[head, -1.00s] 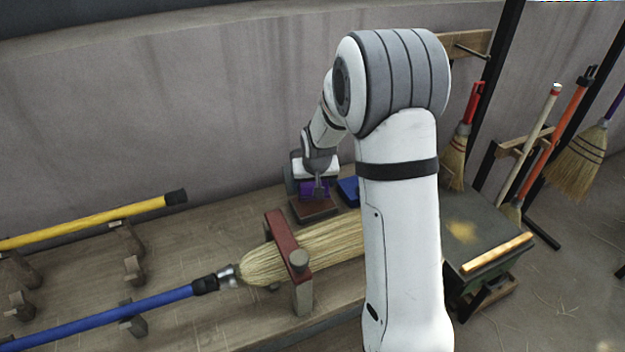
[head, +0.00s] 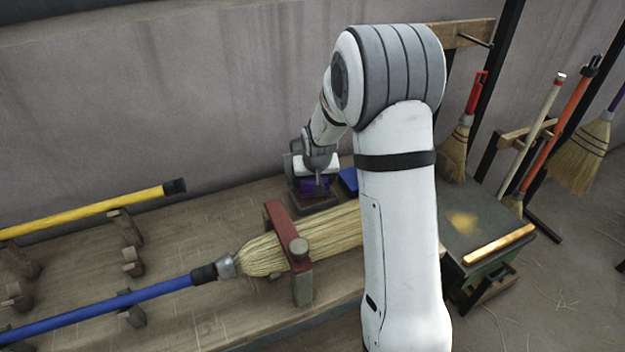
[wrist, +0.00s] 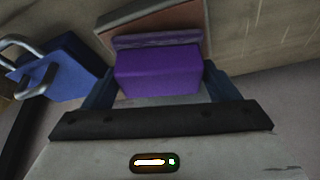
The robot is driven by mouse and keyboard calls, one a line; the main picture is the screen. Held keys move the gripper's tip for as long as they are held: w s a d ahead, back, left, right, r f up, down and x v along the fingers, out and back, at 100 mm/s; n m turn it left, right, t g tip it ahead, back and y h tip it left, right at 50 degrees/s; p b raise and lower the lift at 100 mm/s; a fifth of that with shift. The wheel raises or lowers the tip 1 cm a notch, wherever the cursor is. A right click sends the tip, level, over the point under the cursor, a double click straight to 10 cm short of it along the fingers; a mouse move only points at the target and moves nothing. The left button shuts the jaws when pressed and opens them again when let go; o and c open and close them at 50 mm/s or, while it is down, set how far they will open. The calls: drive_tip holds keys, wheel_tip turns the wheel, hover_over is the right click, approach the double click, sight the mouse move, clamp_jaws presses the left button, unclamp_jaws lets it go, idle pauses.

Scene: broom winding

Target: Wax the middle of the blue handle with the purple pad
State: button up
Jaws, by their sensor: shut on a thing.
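The purple pad (wrist: 158,70) is between the fingers of my gripper (wrist: 160,85) in the wrist view, and my gripper is shut on it. In the head view the pad (head: 318,187) shows as a small purple patch under my gripper, at a reddish-brown block (wrist: 150,22) on the bench. Whether the pad touches the block is hard to tell. The blue handle (head: 110,304) lies at the lower left on wooden rests, joined to a straw broom head (head: 335,232) held in a red clamp (head: 285,240). The handle's far left end is cut off by the frame.
A yellow handle (head: 85,212) lies on rests at the left. A blue pad with a metal handle (wrist: 65,75) sits beside my gripper. Brooms hang at the right, near a dark-topped stand (head: 480,225). The bench (head: 200,237) between the handles is mostly bare.

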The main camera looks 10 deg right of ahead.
drive_tip(key=shift+f+b, duration=0.55)
drive_tip(key=shift+b, duration=0.1)
idle(1.7)
drive_tip(key=shift+r+p, duration=1.9)
drive_tip(key=shift+r, duration=1.65)
